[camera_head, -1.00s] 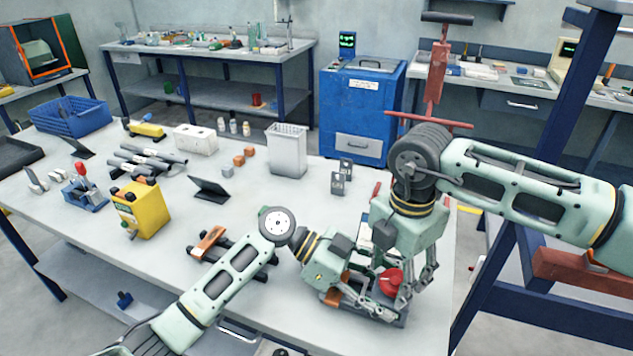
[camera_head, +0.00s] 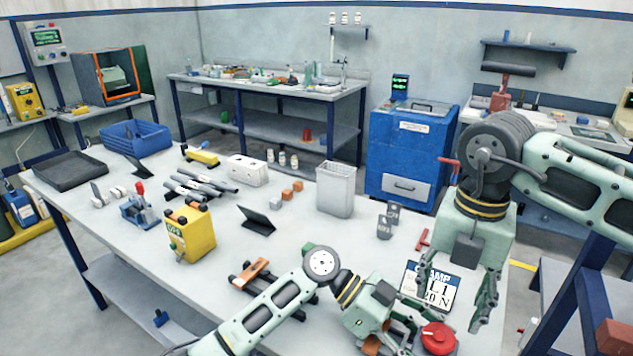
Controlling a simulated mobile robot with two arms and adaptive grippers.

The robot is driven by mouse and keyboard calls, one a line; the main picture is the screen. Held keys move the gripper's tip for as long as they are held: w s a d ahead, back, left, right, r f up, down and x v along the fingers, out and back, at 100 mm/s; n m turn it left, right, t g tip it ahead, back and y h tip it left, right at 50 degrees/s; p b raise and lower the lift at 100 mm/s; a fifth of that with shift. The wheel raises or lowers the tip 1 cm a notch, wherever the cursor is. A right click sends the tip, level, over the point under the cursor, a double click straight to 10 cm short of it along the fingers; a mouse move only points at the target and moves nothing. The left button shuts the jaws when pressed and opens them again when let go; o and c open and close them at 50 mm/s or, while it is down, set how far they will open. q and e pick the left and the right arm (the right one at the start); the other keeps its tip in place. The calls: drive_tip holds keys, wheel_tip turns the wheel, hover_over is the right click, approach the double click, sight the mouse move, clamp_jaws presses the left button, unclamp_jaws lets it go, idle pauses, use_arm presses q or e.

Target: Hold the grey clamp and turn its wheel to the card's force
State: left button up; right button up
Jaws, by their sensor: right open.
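A red wheel (camera_head: 438,338) shows at the bottom edge; the grey clamp under it is mostly cut off or hidden. My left gripper (camera_head: 390,343) is low beside the wheel, on its left, by a copper-coloured piece (camera_head: 371,344); its fingertips are hard to make out, so I cannot tell its grip. My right gripper (camera_head: 482,312) points down, open and empty, to the right of the wheel and apart from it. A white card (camera_head: 430,287) behind the wheel reads "CLAMP", "L1" and "20 N", with its left part partly covered.
A dark stand with an orange-brown bar (camera_head: 252,274) lies left of my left arm. A yellow device (camera_head: 191,236), a black tilted panel (camera_head: 257,220) and a white bin (camera_head: 336,189) stand further back. The table's middle is mostly clear.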

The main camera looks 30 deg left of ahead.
sight(438, 335)
wheel_tip(438, 335, down, 8)
drive_tip(key=m, duration=0.4)
drive_tip(key=shift+s+f+m, duration=0.1)
drive_tip(key=shift+m, duration=0.2)
drive_tip(key=shift+f, duration=0.3)
drive_tip(key=n, duration=0.5)
wheel_tip(438, 335, up, 12)
drive_tip(key=s+a+r+g+y, duration=0.1)
drive_tip(key=s+a+y, duration=0.15)
drive_tip(key=a, duration=0.35)
drive_tip(key=s+a+r+g+y, duration=0.1)
drive_tip(key=s+a+y, duration=0.15)
drive_tip(key=a, duration=0.35)
drive_tip(key=w+a+r+m+t+y, duration=0.2)
drive_tip(key=a+r+y, duration=0.4)
drive_tip(key=a, duration=0.5)
drive_tip(key=shift+w+r+m+y, duration=0.3)
drive_tip(key=shift+w+r+m, duration=0.3)
drive_tip(key=shift+w+r, duration=0.35)
